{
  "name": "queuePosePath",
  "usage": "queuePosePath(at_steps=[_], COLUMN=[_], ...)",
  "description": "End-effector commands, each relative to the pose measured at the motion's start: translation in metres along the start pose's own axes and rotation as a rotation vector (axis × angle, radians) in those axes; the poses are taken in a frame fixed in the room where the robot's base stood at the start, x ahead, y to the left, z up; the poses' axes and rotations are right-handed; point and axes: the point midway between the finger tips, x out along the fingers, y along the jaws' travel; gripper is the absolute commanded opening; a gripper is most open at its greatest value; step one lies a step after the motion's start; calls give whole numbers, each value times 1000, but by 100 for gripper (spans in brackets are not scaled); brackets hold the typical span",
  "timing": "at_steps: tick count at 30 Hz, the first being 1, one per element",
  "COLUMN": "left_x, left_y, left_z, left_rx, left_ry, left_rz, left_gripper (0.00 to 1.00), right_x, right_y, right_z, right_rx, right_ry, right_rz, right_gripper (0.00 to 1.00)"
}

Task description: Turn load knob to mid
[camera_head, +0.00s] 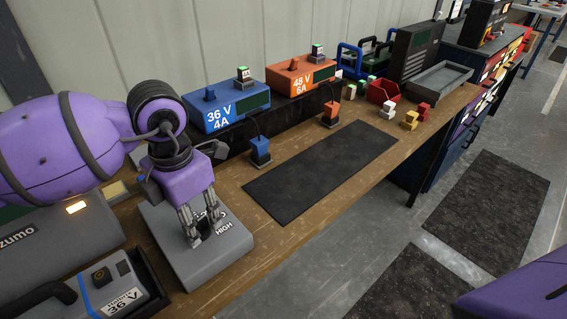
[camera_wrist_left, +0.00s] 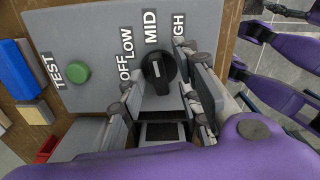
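The load knob (camera_wrist_left: 158,68) is black with a short white mark. It sits on a grey tester box (camera_head: 160,222), below the printed labels OFF, LOW, MID and HIGH. In the left wrist view the mark lies roughly in line with MID. My left gripper (camera_head: 206,230) points down over the box in the head view, its fingers spread. In the wrist view the two fingers stand on either side of the knob, apart from each other. I cannot tell whether they touch it. In the head view the fingers hide the knob. My right gripper's fingers do not show clearly.
A green TEST button (camera_wrist_left: 77,71) is on the same panel. A blue 36 V charger (camera_head: 222,112) and an orange 48 V charger (camera_head: 300,76) stand behind. A grey 36 V battery (camera_head: 115,285) is close in front. A dark mat (camera_head: 320,170) lies clear on the right.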

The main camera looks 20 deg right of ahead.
Motion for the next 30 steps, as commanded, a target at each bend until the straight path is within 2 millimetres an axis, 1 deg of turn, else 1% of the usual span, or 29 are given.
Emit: queuePosePath(at_steps=[1, 5, 8, 12, 18, 21, 24, 30], left_x=[-3, -18, -38, -70, -104, -114, -119, -120], left_y=[0, 1, 1, 1, 0, 0, 0, 0], left_z=[0, 1, 1, 1, 1, 0, 0, 0], left_rx=[0, 0, 0, 0, -1, -1, -1, -1], left_ry=[-1, -3, -4, -3, -2, -1, -1, 0], left_rz=[1, 2, 3, 4, 2, 1, 0, 0], left_gripper=[31, 31, 31, 31, 31, 31, 31, 31], right_x=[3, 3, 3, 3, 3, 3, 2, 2], right_y=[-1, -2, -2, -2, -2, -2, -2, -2], right_z=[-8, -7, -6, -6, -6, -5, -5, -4], right_rx=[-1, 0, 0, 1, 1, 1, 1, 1], right_ry=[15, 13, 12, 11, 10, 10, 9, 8], right_rz=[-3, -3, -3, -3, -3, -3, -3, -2], right_gripper=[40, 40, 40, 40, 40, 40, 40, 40])
